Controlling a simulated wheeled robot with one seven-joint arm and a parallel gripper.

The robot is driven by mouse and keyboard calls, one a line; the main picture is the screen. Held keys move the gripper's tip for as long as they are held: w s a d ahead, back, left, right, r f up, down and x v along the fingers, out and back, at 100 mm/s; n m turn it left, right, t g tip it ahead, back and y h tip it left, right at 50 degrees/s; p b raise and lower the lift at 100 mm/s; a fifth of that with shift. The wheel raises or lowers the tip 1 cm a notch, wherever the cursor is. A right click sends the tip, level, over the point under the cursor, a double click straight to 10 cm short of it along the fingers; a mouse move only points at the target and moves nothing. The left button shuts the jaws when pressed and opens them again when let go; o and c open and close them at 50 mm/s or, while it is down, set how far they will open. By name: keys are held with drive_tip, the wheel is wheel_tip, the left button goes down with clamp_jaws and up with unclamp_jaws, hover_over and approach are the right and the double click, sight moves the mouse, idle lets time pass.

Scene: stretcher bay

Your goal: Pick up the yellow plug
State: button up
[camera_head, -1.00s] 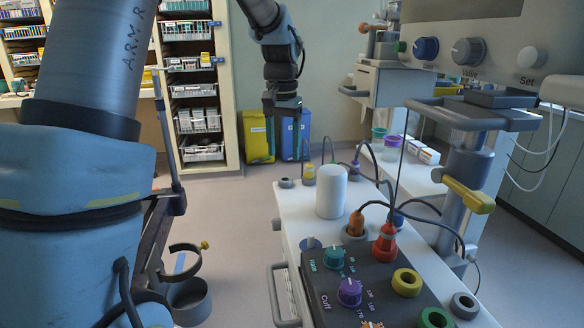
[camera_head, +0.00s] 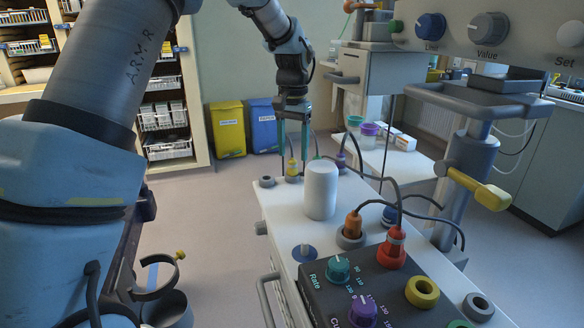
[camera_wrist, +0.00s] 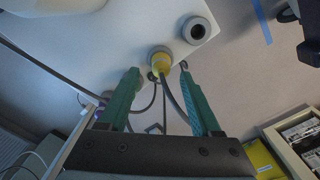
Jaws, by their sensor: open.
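The yellow plug (camera_head: 292,171) stands upright at the far end of the white cart top (camera_head: 275,207), with a dark cable leaving it. My gripper (camera_head: 293,155) is open and points down over it, one green finger on each side in the picture. In the wrist view the yellow plug (camera_wrist: 161,62) appears between and slightly beyond the two fingertips of my gripper (camera_wrist: 159,72). The jaws hold nothing. I cannot tell whether a finger touches the plug.
An empty grey socket (camera_head: 267,181) is left of the plug. A white cylinder (camera_head: 320,190) stands close in front. A purple plug (camera_head: 341,162), an orange plug (camera_head: 353,224) and a red plug (camera_head: 391,249) trail cables. Yellow and blue bins stand behind.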

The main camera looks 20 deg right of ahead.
sight(292, 161)
drive_tip(key=shift+f+p, duration=0.35)
drive_tip(key=shift+f, duration=1.65)
drive_tip(key=shift+c, duration=0.3)
clamp_jaws()
